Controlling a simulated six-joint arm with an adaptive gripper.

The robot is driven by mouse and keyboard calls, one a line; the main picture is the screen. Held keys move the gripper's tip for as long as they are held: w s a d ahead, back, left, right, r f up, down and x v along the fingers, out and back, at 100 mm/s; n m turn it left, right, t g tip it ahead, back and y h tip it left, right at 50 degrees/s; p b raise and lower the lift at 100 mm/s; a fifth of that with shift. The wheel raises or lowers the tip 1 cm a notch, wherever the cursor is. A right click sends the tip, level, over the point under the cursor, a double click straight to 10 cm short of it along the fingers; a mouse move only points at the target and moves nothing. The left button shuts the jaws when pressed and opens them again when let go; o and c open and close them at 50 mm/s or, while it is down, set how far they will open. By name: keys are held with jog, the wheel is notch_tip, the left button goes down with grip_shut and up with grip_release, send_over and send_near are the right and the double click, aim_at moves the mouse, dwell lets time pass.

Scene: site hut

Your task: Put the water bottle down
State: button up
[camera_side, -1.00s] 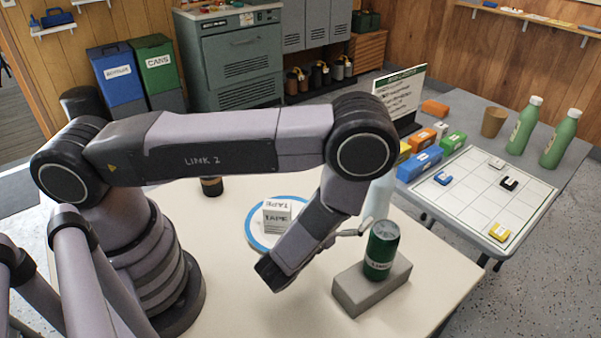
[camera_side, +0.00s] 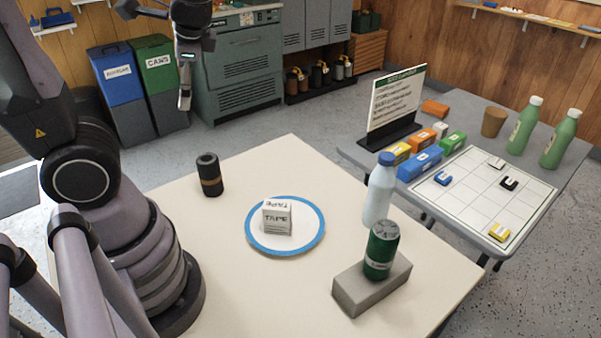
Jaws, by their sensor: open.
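The water bottle (camera_side: 379,196), pale and clear with a blue cap, stands upright on the cream table (camera_side: 200,240), just behind a green can (camera_side: 382,250). Its lower part is partly hidden by the can. My gripper (camera_side: 184,101) is high at the upper left, in front of the grey cabinet, far from the bottle. It is open, with nothing seen in it.
The green can stands on a grey block (camera_side: 372,284). A box marked TAPE (camera_side: 277,217) sits on a blue-rimmed white plate (camera_side: 285,246). A dark cylinder (camera_side: 209,175) stands at the back left. A grey side table (camera_side: 470,120) with a sign (camera_side: 397,98) is right.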

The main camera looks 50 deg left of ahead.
jog(key=s+d+r+n+t+h, duration=0.2)
jog(key=d+r+n+t+h, duration=0.2)
jog(key=d+r+t+h, duration=0.1)
jog(key=shift+s+d+t+h, duration=0.35)
jog(key=shift+d+t+h, duration=0.15)
jog(key=shift+d+t, duration=0.2)
dwell(0.6)
